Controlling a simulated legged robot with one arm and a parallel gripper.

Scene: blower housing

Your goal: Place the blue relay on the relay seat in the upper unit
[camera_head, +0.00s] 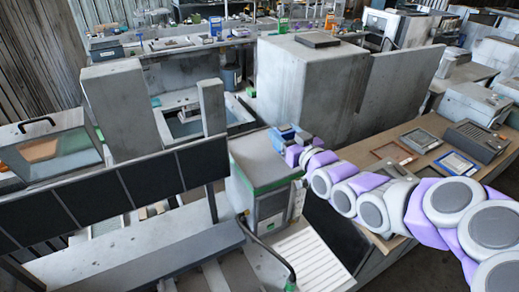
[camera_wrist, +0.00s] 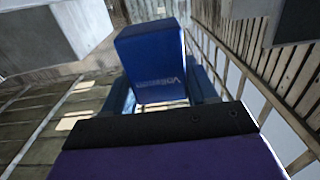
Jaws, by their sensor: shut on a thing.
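The blue relay (camera_wrist: 152,60) fills the middle of the wrist view, a blue block with faint lettering on its face. My gripper (camera_wrist: 162,98) is shut on it, with a finger on each side of its lower part. In the head view my gripper (camera_head: 287,139) is at the end of my purple and white arm, above a grey unit with a green-edged top (camera_head: 262,165). The relay shows there only as a small blue shape. I cannot make out the relay seat in either view.
A tall grey cabinet (camera_head: 295,85) stands behind my gripper. Dark panels (camera_head: 100,200) run across the left front. A bench at right holds frames (camera_head: 393,153) and a dark device (camera_head: 475,140). A light ribbed slope (camera_head: 310,258) lies below the arm.

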